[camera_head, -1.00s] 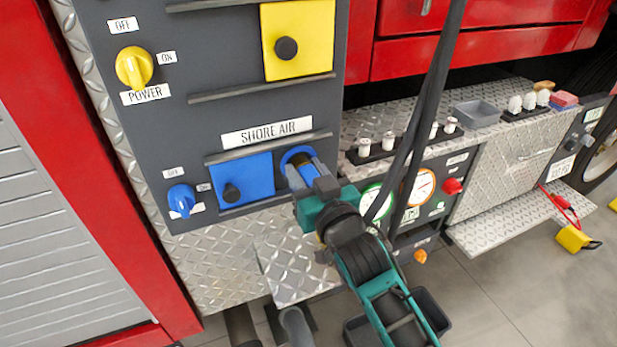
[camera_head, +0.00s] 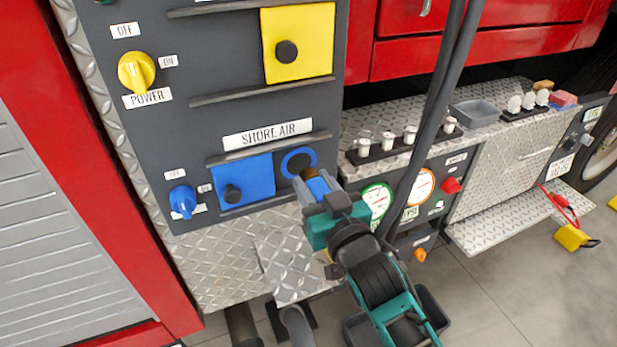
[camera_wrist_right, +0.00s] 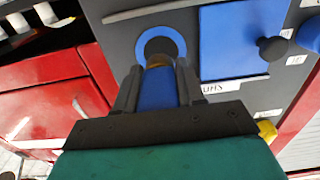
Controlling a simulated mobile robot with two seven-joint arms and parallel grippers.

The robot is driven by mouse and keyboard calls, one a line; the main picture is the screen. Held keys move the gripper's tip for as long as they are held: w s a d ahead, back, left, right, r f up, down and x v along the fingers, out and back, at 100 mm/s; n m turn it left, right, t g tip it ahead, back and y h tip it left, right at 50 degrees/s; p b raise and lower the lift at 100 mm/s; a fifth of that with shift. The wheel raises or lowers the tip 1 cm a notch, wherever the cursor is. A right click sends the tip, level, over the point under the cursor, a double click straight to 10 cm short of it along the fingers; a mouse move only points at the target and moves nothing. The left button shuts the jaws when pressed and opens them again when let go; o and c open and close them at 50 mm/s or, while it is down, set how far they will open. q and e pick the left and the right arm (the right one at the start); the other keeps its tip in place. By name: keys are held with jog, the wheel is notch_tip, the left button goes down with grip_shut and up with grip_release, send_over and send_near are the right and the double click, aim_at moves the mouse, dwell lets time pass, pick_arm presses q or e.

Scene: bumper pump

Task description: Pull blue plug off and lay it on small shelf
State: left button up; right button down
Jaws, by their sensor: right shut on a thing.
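The blue plug (camera_head: 318,187) is between the fingers of my right gripper (camera_head: 322,195), just below and right of the blue-ringed socket (camera_head: 298,162). The socket's round face shows, apart from the plug in the head view. In the right wrist view the plug (camera_wrist_right: 157,90) points its brass-coloured end towards the socket ring (camera_wrist_right: 176,48), with a finger on either side. A small diamond-plate shelf (camera_head: 283,262) juts out below the panel, left of my right gripper and partly behind it. My left gripper is not in view.
A blue flap with a dark knob (camera_head: 232,193) is left of the socket. Dark hose-like strands (camera_head: 440,110) hang right of my arm. White-capped fittings (camera_head: 388,141) stand on the ledge behind. A wider tread-plate shelf (camera_head: 510,220) is at the right.

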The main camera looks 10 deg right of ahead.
jog(key=shift+s, duration=1.3)
